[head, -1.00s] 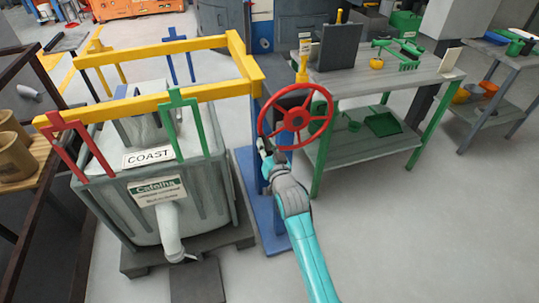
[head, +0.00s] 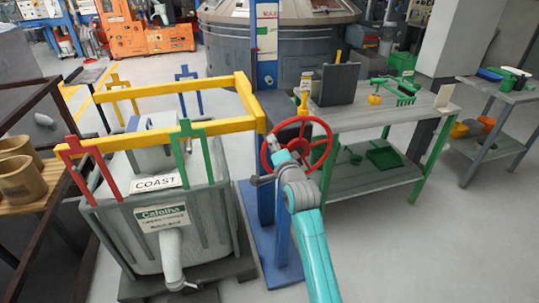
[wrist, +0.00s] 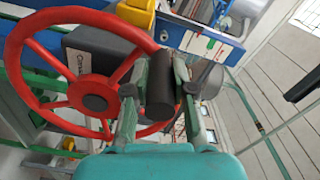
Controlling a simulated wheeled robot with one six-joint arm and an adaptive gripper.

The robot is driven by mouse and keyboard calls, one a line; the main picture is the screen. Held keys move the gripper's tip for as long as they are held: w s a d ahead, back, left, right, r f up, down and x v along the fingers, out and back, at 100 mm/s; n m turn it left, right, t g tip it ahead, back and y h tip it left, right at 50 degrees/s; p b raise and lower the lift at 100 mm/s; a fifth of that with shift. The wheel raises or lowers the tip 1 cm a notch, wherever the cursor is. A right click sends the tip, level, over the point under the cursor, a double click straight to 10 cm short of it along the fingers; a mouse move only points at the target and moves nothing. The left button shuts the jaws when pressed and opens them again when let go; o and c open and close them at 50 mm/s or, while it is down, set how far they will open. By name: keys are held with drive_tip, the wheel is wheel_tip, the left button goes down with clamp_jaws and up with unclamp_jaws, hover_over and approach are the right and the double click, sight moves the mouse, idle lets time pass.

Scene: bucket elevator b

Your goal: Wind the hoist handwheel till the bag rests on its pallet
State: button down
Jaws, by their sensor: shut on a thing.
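The red handwheel (head: 328,150) stands on the blue hoist post. In the wrist view the wheel (wrist: 18,50) fills the left side, with a dark hub. My gripper (wrist: 158,80) has its fingers on both sides of a dark cylindrical handle (wrist: 159,92) at the wheel's rim, shut on it. In the head view my wrist covers the wheel's lower left part. The pale grey bag (head: 112,240), with COAST and Catolha labels, hangs under the yellow frame (head: 205,126) by coloured hooks. The dark pallet (head: 236,270) is below it; whether they touch is unclear.
A workbench (head: 400,118) with green tools and a dark box stands right of the wheel. A smaller table (head: 505,100) is farther right. A dark rack (head: 30,165) with brown pots is at the left. Open floor (head: 420,240) lies at the lower right.

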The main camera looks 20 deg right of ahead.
sight(302, 119)
drive_tip(key=d+r+m, duration=0.1)
drive_tip(key=d+m, duration=0.1)
drive_tip(key=d+r+m, duration=0.2)
drive_tip(key=d+m, duration=0.1)
drive_tip(key=d+r+m, duration=0.2)
drive_tip(key=m, duration=0.1)
drive_tip(key=shift+d+r, duration=0.1)
drive_tip(key=shift+d, duration=0.1)
drive_tip(key=shift+d+r+m, duration=0.15)
drive_tip(key=shift+d+m, duration=1.35)
drive_tip(key=shift+d, duration=0.05)
drive_tip(key=c, duration=1)
unclamp_jaws()
drive_tip(key=shift+d, duration=0.1)
drive_tip(key=shift+s, duration=0.1)
drive_tip(key=shift+s+f, duration=0.2)
drive_tip(key=shift+s, duration=0.15)
drive_tip(key=s, duration=1.1)
